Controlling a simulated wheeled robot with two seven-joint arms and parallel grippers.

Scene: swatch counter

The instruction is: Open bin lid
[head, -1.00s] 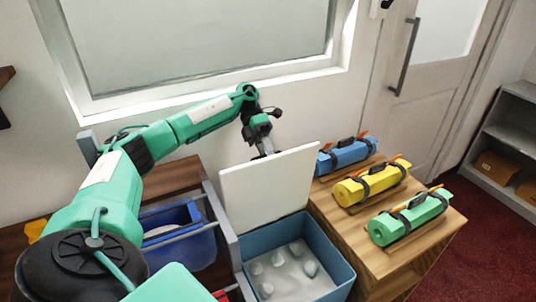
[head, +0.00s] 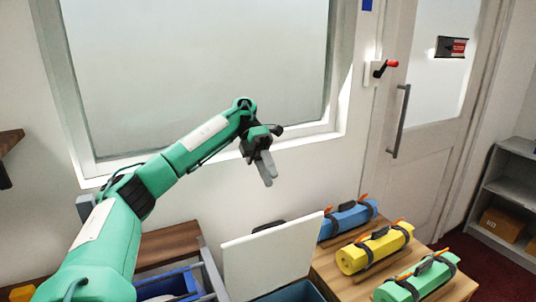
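The bin's white lid (head: 270,262) stands raised, close to upright, at the bottom centre of the head view. A dark piece (head: 268,226), perhaps its handle, shows just behind its top edge. The blue-grey bin (head: 300,291) shows only as a strip of rim below the lid; its inside is cut off by the picture's edge. My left gripper (head: 270,181) is above the lid and clear of it, in front of the window. Its grey fingers point down and lie together, with nothing between them. My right gripper is out of view.
A wooden counter right of the bin carries a blue roll (head: 347,219), a yellow roll (head: 375,248) and a green roll (head: 418,279), all strapped. A blue container (head: 167,287) is left of the bin. A window, door and shelf (head: 508,200) lie behind.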

